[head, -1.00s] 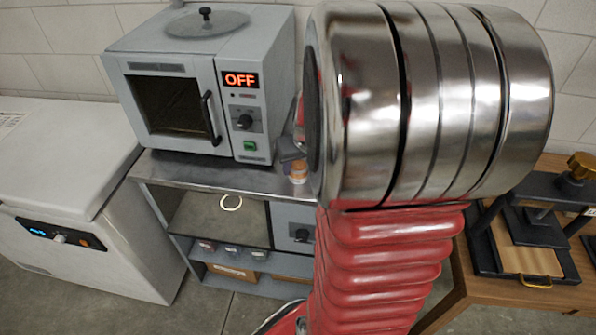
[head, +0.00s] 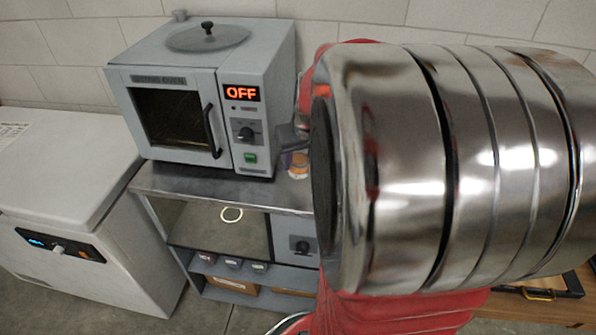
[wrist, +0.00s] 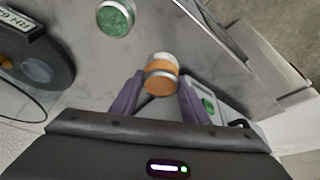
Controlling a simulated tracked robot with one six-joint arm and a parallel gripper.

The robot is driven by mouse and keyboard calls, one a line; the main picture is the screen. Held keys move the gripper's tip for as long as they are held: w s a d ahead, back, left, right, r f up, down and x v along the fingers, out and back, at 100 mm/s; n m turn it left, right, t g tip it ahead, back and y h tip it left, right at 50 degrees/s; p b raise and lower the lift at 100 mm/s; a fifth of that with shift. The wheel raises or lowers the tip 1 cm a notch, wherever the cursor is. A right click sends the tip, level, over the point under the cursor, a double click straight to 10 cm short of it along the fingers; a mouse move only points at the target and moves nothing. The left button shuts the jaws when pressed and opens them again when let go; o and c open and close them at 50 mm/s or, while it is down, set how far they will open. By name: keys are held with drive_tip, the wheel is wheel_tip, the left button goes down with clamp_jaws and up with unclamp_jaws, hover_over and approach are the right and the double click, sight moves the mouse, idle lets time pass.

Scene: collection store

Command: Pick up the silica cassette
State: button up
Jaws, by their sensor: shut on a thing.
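The silica cassette, a small round canister with an orange band and pale ends, shows in the wrist view (wrist: 161,77) between my fingertips. My gripper (wrist: 158,92) is shut on it, with one purple-grey finger on each side. In the head view the cassette (head: 298,163) is partly hidden by my gripper (head: 293,136) and my large metal wrist link. It appears a little above the metal bench top (head: 215,192), right of the oven; the exact gap cannot be told.
The grey oven (head: 175,115), showing OFF, stands close on the left. A green-topped round container (wrist: 115,18) and a dark round device (wrist: 30,50) are on the metal surface in the wrist view. A white chest (head: 60,170) stands farther left. A wooden table (head: 530,308) is at right.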

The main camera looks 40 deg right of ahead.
sight(297, 155)
drive_tip(key=shift+r, duration=1.7)
